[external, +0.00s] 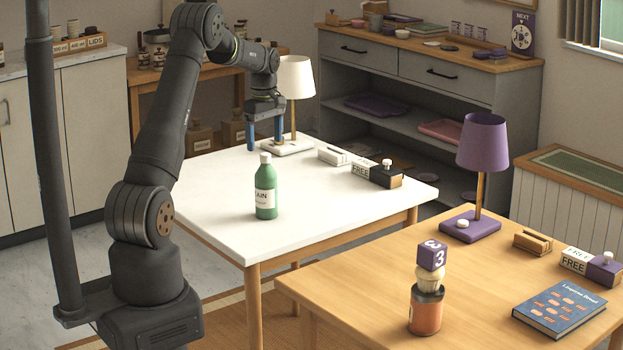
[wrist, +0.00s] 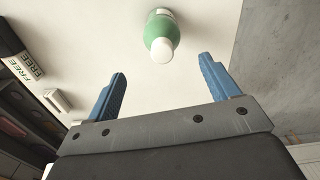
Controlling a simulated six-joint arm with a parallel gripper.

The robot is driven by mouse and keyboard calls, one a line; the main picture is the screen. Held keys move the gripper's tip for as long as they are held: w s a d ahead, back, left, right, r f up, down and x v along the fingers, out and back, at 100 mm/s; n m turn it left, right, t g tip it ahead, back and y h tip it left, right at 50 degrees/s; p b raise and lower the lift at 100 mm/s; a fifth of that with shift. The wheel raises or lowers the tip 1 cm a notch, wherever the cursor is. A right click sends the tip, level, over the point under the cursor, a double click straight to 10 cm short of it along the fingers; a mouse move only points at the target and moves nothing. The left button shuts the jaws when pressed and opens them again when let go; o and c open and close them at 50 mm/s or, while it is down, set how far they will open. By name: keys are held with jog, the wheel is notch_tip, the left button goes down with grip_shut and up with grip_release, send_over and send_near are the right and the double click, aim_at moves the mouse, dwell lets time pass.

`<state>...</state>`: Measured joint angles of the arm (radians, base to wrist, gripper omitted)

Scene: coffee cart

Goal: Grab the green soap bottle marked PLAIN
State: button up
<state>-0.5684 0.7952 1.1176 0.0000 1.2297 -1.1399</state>
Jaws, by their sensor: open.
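The green soap bottle (external: 265,190) with a white cap stands upright on the white table (external: 215,215). Its label shows the letters "AIN"; the rest is turned out of sight. In the wrist view the bottle (wrist: 161,32) is seen from above, beyond the fingertips and roughly between their lines. My gripper (external: 265,146) has blue fingers and hangs over the far part of the table, behind the bottle in the external view. In the wrist view my gripper (wrist: 163,68) is open, with nothing between its fingers. The bottle is apart from the fingers.
A white lamp (external: 294,80) stands close beside my gripper. A white holder (external: 341,157) and a FREE block (external: 366,168) sit at the table's right side. A wooden table (external: 375,285) with a purple lamp (external: 482,145) stands in front. The white table's left part is clear.

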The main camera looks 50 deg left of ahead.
aim_at(266, 167)
notch_tip(266, 167, down, 3)
jog(key=shift+f, duration=0.2)
jog(key=shift+s+d+f, duration=0.1)
jog(key=shift+d+f, duration=0.1)
jog(key=shift+f, duration=1.15)
jog(key=shift+s+d+f, duration=0.1)
jog(key=shift+d+f, duration=0.05)
jog(key=shift+f, duration=1.2)
jog(key=shift+c, duration=0.4)
jog(key=c, duration=1.4)
jog(key=shift+c, duration=1.2)
jog(key=shift+r, duration=0.15)
